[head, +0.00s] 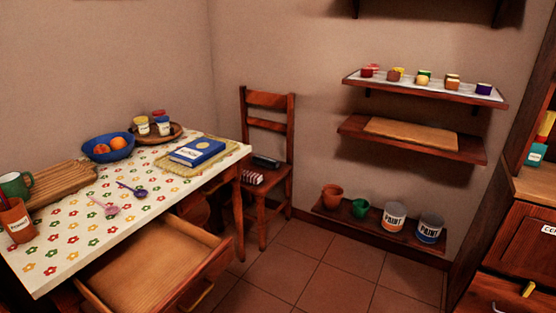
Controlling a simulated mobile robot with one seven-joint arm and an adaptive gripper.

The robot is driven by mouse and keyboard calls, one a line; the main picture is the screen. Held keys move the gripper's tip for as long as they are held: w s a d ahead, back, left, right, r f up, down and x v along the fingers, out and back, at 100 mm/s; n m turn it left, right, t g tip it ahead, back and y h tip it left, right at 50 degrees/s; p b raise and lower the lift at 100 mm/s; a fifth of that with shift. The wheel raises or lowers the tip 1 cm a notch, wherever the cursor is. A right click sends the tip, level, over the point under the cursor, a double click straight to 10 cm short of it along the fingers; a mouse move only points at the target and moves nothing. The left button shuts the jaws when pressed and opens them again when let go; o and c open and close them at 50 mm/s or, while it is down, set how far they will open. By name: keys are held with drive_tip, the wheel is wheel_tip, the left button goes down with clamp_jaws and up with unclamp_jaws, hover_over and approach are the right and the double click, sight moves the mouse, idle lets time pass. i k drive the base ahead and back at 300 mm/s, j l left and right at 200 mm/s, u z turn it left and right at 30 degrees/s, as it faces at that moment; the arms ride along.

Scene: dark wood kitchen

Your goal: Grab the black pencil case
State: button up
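A small dark, elongated object, which looks like the black pencil case (265,161), lies at the back of the seat of the wooden chair (277,184). It is small in the head view and its details are hard to make out. A red-and-white striped item (252,177) lies in front of it on the same seat. The table corner hides part of the chair's left side. My gripper is not in the head view.
The table (75,247) with a flowered cloth stands at left, its empty drawer (158,262) pulled out. A blue book (197,152) and a fruit bowl (108,147) are on it. Wall shelves (411,138) and paint cans (394,215) are right. Tiled floor (335,290) is clear.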

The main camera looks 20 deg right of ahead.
sight(258, 159)
drive_tip(key=i+l+z, duration=0.6)
drive_tip(key=i+z, duration=0.35)
drive_tip(key=i+l, duration=0.1)
drive_tip(key=i, duration=0.3)
drive_tip(key=i+l, duration=0.15)
drive_tip(key=i, duration=0.25)
drive_tip(key=i+l, duration=0.1)
drive_tip(key=i, duration=0.25)
drive_tip(key=i+u, duration=0.5)
drive_tip(key=i+l+u, duration=0.45)
drive_tip(key=i+j+u, duration=0.1)
drive_tip(key=i, duration=0.3)
drive_tip(key=j, duration=0.1)
